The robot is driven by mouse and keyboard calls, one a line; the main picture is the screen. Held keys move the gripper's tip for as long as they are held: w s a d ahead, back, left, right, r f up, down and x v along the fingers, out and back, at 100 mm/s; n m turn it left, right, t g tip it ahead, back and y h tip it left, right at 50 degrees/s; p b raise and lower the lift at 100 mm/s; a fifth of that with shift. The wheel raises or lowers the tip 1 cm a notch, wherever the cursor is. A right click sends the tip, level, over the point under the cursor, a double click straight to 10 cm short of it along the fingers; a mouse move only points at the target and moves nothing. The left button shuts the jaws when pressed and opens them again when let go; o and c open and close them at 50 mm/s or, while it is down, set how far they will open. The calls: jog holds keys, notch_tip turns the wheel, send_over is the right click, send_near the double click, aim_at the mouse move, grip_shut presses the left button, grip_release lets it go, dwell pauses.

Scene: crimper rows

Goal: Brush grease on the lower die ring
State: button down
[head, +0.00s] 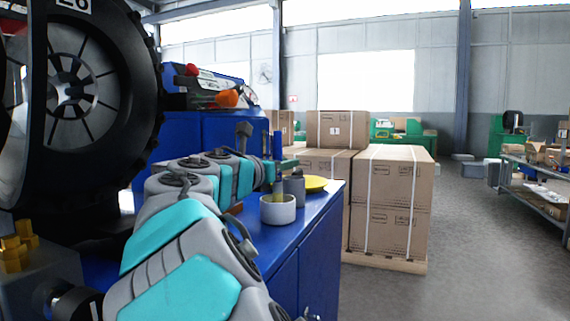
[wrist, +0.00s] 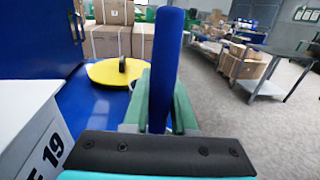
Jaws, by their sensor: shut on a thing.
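My gripper (head: 278,164) is above the blue bench top, its green fingers (wrist: 182,112) shut on the blue handle (wrist: 166,70) of a brush. The brush is about upright. In the head view its handle (head: 277,146) rises above the fingers and its yellowish bristles (head: 278,187) point down at the mouth of a light grey pot (head: 278,211). I cannot tell whether the bristle tips are inside the pot. I cannot pick out the lower die ring in either view.
A dark grey cylinder (head: 296,187) and a yellow disc (head: 316,184) are close beside the pot on the blue bench (head: 290,240). A large black wheel-like body (head: 100,110) fills the left.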

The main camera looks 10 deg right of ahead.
aim_at(280, 133)
jog(key=shift+f, duration=0.1)
notch_tip(280, 133, up, 7)
jog(key=p, duration=0.6)
dwell(0.6)
dwell(0.5)
